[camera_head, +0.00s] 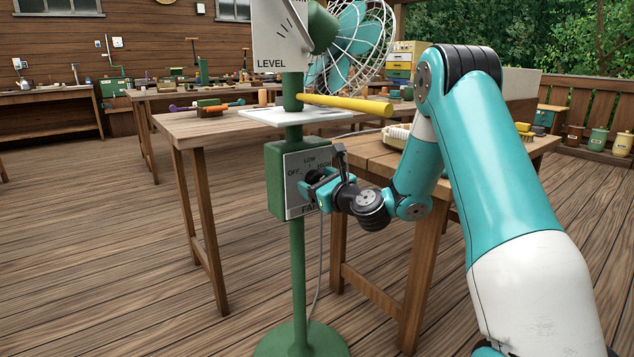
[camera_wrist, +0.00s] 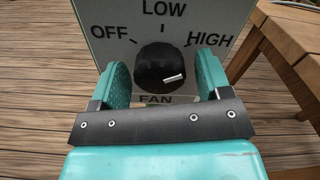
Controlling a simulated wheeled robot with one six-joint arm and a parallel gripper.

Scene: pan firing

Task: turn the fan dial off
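The fan dial (camera_wrist: 153,62) is a round black knob on a pale panel (camera_wrist: 106,16) marked OFF, LOW, HIGH and FAN. Its white mark sits on the right side of the knob, on the HIGH side and a little below that label. In the head view the panel (camera_head: 293,200) is on a green box on a post, and my gripper hides most of the dial. My gripper (camera_head: 318,186) is open in front of the panel. In the wrist view its teal fingers stand left and right of the knob, with visible gaps on both sides.
A yellow lever (camera_head: 345,103) sticks out right from the post above my gripper, under a LEVEL gauge (camera_head: 275,40). A white-caged fan (camera_head: 352,45) stands behind. A wooden table (camera_head: 365,158) is close behind and right of the panel. Floor at left is clear.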

